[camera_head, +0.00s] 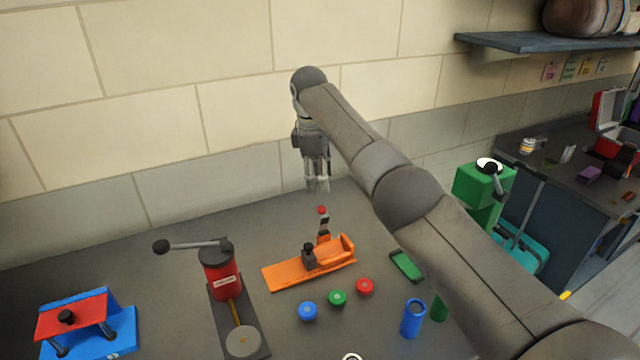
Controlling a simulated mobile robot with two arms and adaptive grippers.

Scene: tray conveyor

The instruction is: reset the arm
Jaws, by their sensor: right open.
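My right arm comes in from the lower right and reaches across the bench toward the wall. My right gripper (317,184) hangs from it, fingers pointing down, open and empty. It is above the back of the grey bench (165,275), behind the orange fixture (292,272) with its red-tipped lever (322,211). The gripper looks apart from the fixture and the bench. My left gripper is not in view. Part of the bench at the right is hidden behind my arm.
A red press (221,278) and a blue-and-red fixture (118,330) stand at left. A shelf (540,41) juts from the wall.

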